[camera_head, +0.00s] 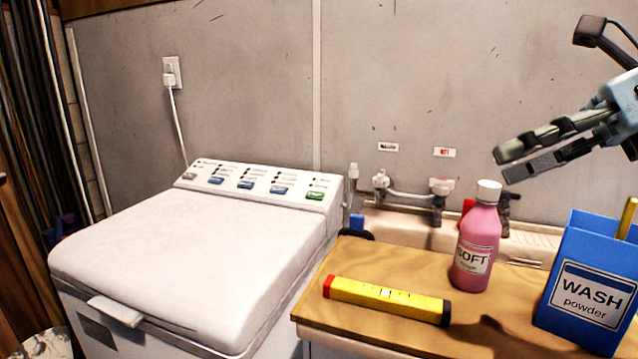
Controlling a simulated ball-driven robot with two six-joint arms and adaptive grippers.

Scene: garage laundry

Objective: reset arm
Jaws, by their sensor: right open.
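My right gripper (546,93) is in the upper right of the head view, its arm coming in from the right edge. Its fingers are spread apart with nothing between them. It is raised in front of the grey wall, above the wooden counter. In the picture its lower finger is just above the pink SOFT bottle (476,240), apart from the white cap. My left gripper is not in view.
A white washing machine (190,255) with a closed lid stands left. On the wooden counter (400,345) lie a yellow spirit level (385,298) and, to the right, a blue WASH powder box (590,285). A sink (400,228) with taps (440,190) is behind.

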